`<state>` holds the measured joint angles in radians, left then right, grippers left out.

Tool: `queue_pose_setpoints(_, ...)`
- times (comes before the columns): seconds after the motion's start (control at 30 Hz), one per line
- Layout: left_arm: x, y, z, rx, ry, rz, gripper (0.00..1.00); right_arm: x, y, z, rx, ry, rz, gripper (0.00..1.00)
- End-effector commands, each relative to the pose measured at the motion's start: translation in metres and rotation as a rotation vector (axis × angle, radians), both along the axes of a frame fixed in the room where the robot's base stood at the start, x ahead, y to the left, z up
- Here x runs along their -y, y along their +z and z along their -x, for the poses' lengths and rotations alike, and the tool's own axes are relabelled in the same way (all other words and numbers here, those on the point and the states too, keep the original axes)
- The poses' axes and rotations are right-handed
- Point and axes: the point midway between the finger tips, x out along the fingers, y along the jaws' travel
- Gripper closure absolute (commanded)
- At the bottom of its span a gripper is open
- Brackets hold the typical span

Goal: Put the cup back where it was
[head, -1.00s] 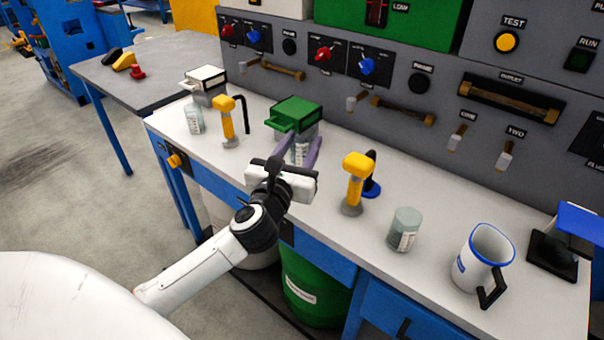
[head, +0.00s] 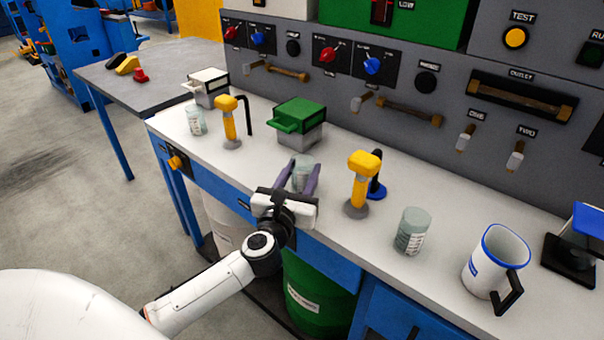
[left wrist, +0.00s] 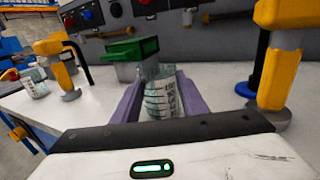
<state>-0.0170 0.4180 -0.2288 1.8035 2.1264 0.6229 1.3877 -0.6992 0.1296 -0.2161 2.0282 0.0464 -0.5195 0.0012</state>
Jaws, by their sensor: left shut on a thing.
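A small translucent cup (head: 302,171) with a printed label is between the two purple fingers of my left gripper (head: 305,178), which is shut on it. In the left wrist view the cup (left wrist: 162,97) stands upright between the fingers. I cannot tell whether its base touches the bench. The cup is in front of the green-topped dispenser (head: 299,121), clear of its spout in the head view. My right gripper is out of view.
Yellow-headed stands (head: 229,122) and (head: 361,180) flank the gripper on the white bench (head: 335,225). A white mug with blue rim (head: 489,262) and a black-based scale (head: 568,258) are at right. A grey control panel (head: 440,60) rises behind.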

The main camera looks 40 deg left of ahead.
Motion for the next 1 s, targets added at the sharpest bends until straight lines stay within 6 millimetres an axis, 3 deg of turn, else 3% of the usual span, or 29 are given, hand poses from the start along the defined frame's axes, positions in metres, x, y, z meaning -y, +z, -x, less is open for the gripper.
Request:
queue_pose_setpoints(0.2,0.000,-0.004,0.000,0.000,0.001,0.000,0.85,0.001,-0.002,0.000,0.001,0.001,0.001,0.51)
queue_pose_setpoints(0.23,0.000,-0.003,0.000,0.000,0.001,0.000,0.56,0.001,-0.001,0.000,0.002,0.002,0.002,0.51)
queue_pose_setpoints(0.33,0.000,-0.003,0.000,0.000,0.001,0.000,0.42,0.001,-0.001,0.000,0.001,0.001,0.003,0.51)
queue_pose_setpoints(0.7,0.001,0.001,0.003,-0.001,-0.001,0.000,0.42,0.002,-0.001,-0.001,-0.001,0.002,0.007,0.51)
queue_pose_setpoints(1.0,0.019,-0.001,0.058,-0.004,0.000,0.002,0.42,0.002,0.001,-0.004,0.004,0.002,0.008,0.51)
